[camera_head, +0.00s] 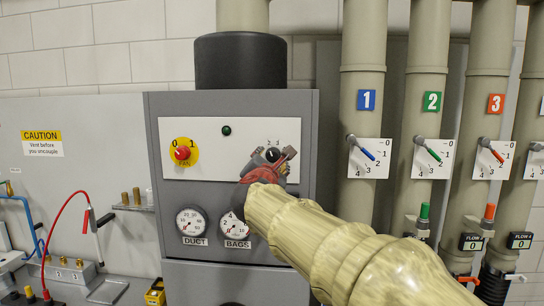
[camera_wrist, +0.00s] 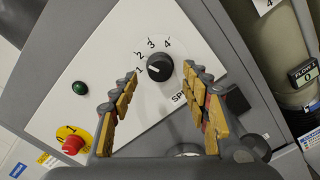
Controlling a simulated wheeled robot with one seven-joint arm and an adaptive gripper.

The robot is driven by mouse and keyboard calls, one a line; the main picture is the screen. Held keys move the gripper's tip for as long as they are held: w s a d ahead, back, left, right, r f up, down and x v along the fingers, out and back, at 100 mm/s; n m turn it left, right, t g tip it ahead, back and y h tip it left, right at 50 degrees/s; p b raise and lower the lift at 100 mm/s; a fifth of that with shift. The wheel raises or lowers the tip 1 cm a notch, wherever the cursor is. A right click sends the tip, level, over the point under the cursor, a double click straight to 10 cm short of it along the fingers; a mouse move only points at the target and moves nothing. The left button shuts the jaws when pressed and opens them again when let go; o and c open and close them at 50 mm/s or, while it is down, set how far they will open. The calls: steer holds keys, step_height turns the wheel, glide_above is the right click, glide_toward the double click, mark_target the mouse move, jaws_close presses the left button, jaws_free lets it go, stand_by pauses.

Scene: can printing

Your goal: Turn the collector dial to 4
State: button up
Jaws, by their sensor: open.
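The collector dial (camera_wrist: 160,70) is a round black knob on a white plate, with numbers 1 to 4 around it. Its white pointer mark appears to face 1 in the wrist view. In the head view the dial (camera_head: 272,155) is partly covered by my gripper. My gripper (camera_wrist: 162,77) is open, with its wood-coloured finger pads on either side of the dial in the picture. I see no finger touching the knob, and the remaining depth to it is hard to tell. In the head view my gripper (camera_head: 270,171) is close to the panel.
A red knob on a yellow plate (camera_head: 182,152) and a green lamp (camera_head: 227,130) share the panel. Gauges marked DUCT (camera_head: 193,222) and BAGS (camera_head: 233,228) sit below. Numbered pipes with coloured levers stand at right. A red hose (camera_head: 58,223) hangs at left.

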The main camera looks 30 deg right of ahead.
mark_target(272, 157)
steer(key=shift+p+x, duration=0.3)
steer(key=shift+x, duration=1.75)
steer(key=shift+s, duration=0.1)
steer(key=shift+c, duration=0.4)
steer(key=shift+c, duration=0.7)
steer(key=c, duration=0.9)
